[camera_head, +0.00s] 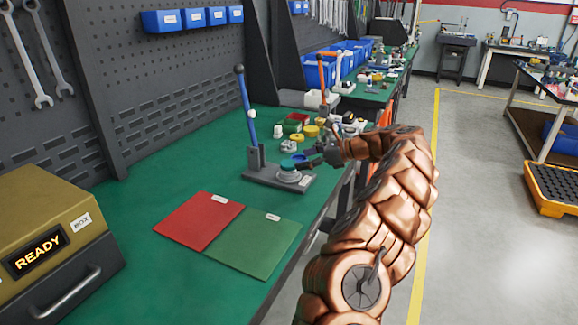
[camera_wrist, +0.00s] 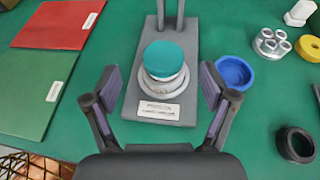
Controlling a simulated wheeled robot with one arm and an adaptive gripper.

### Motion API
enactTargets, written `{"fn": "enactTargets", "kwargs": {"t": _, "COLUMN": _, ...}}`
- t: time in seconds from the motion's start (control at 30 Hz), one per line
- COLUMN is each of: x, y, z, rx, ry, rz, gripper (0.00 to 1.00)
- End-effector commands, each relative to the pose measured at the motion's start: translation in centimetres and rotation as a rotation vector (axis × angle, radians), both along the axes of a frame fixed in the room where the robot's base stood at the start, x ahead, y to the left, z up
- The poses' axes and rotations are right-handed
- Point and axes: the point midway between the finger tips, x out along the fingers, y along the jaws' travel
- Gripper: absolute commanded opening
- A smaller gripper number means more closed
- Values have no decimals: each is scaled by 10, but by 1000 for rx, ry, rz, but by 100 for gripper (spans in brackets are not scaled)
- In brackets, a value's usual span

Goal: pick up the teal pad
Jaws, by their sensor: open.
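The teal pad (camera_wrist: 164,58) is a round disc lying on top of a light grey round seat on the grey base of a press. It also shows in the head view (camera_head: 288,164), partly beside my gripper. The press (camera_head: 250,130) has a tall blue lever and a labelled base (camera_wrist: 152,110). My gripper (camera_wrist: 162,90) is open and empty. In the wrist view its two fingers stand to the left and right of the press base, nearer the camera than the pad. In the head view my gripper (camera_head: 318,158) is just right of the pad.
A blue round dish (camera_wrist: 234,72) lies right of the press, with a black ring (camera_wrist: 296,144) nearer. A red mat (camera_head: 198,221) and a green mat (camera_head: 256,244) lie left. A box reading READY (camera_head: 50,235) stands at the left. Several small parts (camera_head: 293,126) lie behind the press.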

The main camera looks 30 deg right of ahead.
Motion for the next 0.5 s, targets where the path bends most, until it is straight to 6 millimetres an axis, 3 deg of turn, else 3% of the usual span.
{"fn": "enactTargets", "kwargs": {"t": 0.3, "x": 30, "y": 19, "z": -18, "rx": 0, "ry": 2, "rz": 3, "gripper": 84}}
{"fn": "enactTargets", "kwargs": {"t": 0.5, "x": 36, "y": 25, "z": -21, "rx": 0, "ry": 0, "rz": 2, "gripper": 84}}
